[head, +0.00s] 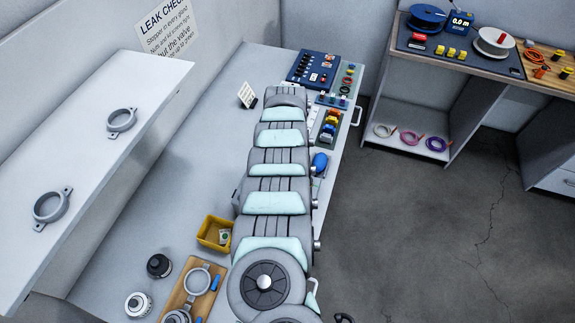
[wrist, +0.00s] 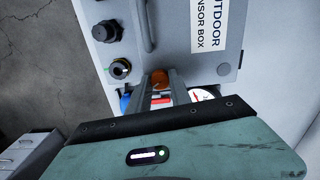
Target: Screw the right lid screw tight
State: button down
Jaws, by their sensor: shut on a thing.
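In the wrist view, the grey sensor box (wrist: 187,45) fills the upper middle, with part of its white label showing. My gripper (wrist: 159,86) is at the lower edge of the box face. Its two fingers are close together around a small orange-brown round piece (wrist: 159,76), which looks like a lid screw. The fingers hide much of it, so how deep it sits cannot be told. In the head view, my arm covers the work spot, and neither the gripper nor the box can be made out.
Dark round fittings (wrist: 104,31) and a handle bar (wrist: 149,25) stand out from the box. A blue spool (head: 427,17) stands on the bench at the right. A yellow bin (head: 214,233) and a wooden board (head: 178,299) lie left of my arm. A white shelf (head: 85,140) overhangs the left.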

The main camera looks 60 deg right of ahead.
jog(key=m+b, duration=0.3)
jog(key=m, duration=0.3)
jog(key=shift+m, duration=0.3)
dwell(0.4)
jog(key=c, duration=1.2)
grip_release()
jog(key=shift+o, duration=0.2)
notch_tip(320, 180, up, 11)
jog(key=shift+f, duration=0.1)
